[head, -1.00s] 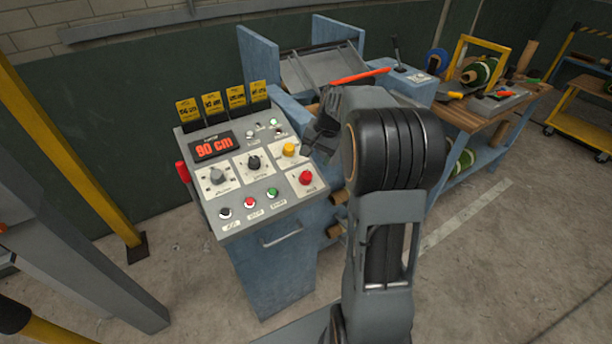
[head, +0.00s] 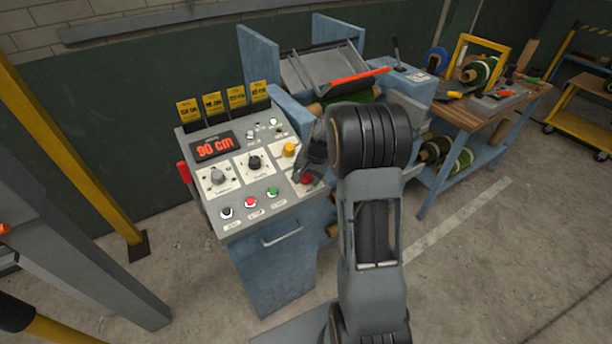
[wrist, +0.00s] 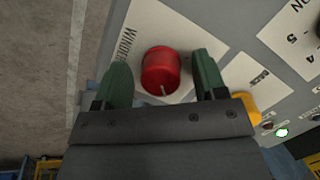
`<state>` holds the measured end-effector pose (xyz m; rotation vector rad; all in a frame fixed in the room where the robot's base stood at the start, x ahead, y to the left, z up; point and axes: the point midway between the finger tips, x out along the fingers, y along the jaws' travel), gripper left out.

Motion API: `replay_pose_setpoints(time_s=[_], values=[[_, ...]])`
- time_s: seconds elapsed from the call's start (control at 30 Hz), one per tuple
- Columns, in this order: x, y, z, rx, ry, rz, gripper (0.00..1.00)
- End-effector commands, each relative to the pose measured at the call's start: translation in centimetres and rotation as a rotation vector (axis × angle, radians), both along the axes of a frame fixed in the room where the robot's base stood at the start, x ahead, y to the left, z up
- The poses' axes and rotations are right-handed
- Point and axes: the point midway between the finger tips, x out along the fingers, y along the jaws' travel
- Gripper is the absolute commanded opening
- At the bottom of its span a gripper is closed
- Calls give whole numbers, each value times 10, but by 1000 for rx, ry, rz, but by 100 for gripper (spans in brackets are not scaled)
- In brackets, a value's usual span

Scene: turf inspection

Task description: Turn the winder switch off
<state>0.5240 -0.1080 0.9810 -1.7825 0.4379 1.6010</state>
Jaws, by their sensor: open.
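The winder switch is a red round knob (wrist: 161,72) on a white plate lettered "WINDER" in the wrist view. A pale pointer line shows on its lower edge. My gripper (wrist: 158,82) is open, with one dark green finger on each side of the knob and a gap on both sides. How far the fingertips reach down along the knob I cannot tell. In the head view my gripper (head: 308,172) is over the right side of the control panel (head: 290,205), and the red knob (head: 306,178) is partly hidden by it.
The panel also has a yellow knob (head: 289,149), a black knob (head: 254,163), a grey knob (head: 217,177) and a red display reading "90 cm" (head: 214,147). Several small buttons line its front. A blue machine with a tilted tray (head: 325,72) stands behind.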

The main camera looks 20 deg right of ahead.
Motion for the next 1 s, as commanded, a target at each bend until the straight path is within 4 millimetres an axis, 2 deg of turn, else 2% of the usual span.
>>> replay_pose_setpoints(time_s=[0.07, 0.57, 0.77, 1.0], values=[[0, 0, 0, 0, 0, 0, 63], [0, 0, 0, 0, 0, 0, 16], [0, 1, 0, -6, 0, 19, 16], [1, 1, -1, -46, -6, 130, 16]])
